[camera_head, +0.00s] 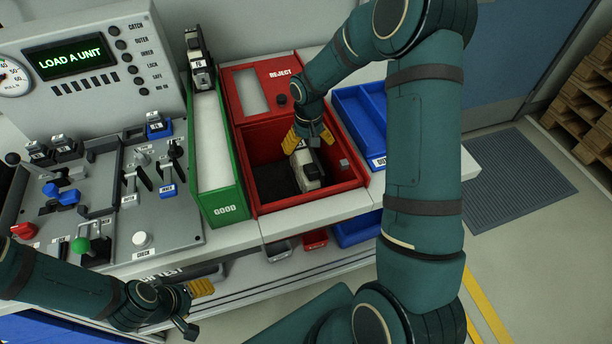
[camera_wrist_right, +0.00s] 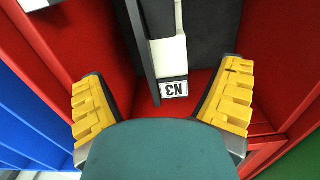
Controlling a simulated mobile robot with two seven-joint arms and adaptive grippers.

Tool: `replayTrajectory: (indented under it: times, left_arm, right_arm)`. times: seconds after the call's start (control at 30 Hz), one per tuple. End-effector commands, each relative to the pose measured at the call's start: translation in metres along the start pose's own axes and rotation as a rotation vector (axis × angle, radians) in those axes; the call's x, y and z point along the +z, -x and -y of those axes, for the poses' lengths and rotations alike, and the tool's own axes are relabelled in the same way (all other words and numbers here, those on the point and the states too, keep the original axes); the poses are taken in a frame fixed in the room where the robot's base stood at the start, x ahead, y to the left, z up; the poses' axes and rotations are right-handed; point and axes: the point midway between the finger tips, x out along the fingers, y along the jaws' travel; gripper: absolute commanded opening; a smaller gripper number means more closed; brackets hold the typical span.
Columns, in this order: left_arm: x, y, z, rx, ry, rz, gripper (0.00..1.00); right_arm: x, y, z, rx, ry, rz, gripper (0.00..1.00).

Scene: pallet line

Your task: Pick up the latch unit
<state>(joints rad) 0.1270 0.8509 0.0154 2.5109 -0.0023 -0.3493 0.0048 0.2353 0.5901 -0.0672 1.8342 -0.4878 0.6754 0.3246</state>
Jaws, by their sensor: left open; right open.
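A latch unit (camera_head: 307,168), pale and dark, stands in the red reject bin (camera_head: 315,203). In the right wrist view the latch unit (camera_wrist_right: 168,55) carries a label that reads N3 upside down. My right gripper (camera_head: 308,138) is over the bin, close above the unit. In the wrist view its yellow fingers (camera_wrist_right: 160,100) are spread wide, with the unit's labelled end between them and a gap on each side. Another latch unit (camera_head: 199,62) stands at the far end of the green good bin (camera_head: 221,198). My left gripper (camera_head: 192,305) is open and empty at the front, below the counter.
The grey test station (camera_head: 135,195) with levers is at left, under a panel whose screen (camera_head: 69,57) reads LOAD A UNIT.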

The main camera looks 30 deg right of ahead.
Motion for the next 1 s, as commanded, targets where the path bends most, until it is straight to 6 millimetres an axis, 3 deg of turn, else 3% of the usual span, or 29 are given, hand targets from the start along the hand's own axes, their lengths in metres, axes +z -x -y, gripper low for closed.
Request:
replayTrajectory:
  times: [0.1,0.37,0.7,0.93,0.97,1.0]
  left_arm:
    - [0.0,-0.004,0.001,0.0,0.0,-0.002,0.63]
    - [-0.001,-0.006,0.002,0.0,0.0,-0.003,0.63]
    - [-0.002,-0.017,0.006,0.0,-0.001,-0.009,0.63]
    - [-0.002,-0.016,0.006,0.0,-0.001,-0.009,0.63]
    - [-0.002,-0.016,0.006,0.0,-0.001,-0.009,0.63]
    - [-0.002,-0.016,0.006,0.0,-0.001,-0.009,0.63]
  right_arm:
    - [0.0,-0.016,0.0,0.001,0.001,0.0,0.91]
    - [0.001,-0.029,0.001,0.0,0.0,0.001,0.91]
    - [0.003,-0.073,0.005,0.001,0.002,0.001,0.91]
    - [0.002,-0.074,0.005,0.0,0.001,-0.002,0.91]
    - [0.002,-0.074,0.005,0.0,0.001,-0.002,0.85]
    - [0.002,-0.074,0.005,0.0,0.001,-0.001,0.71]
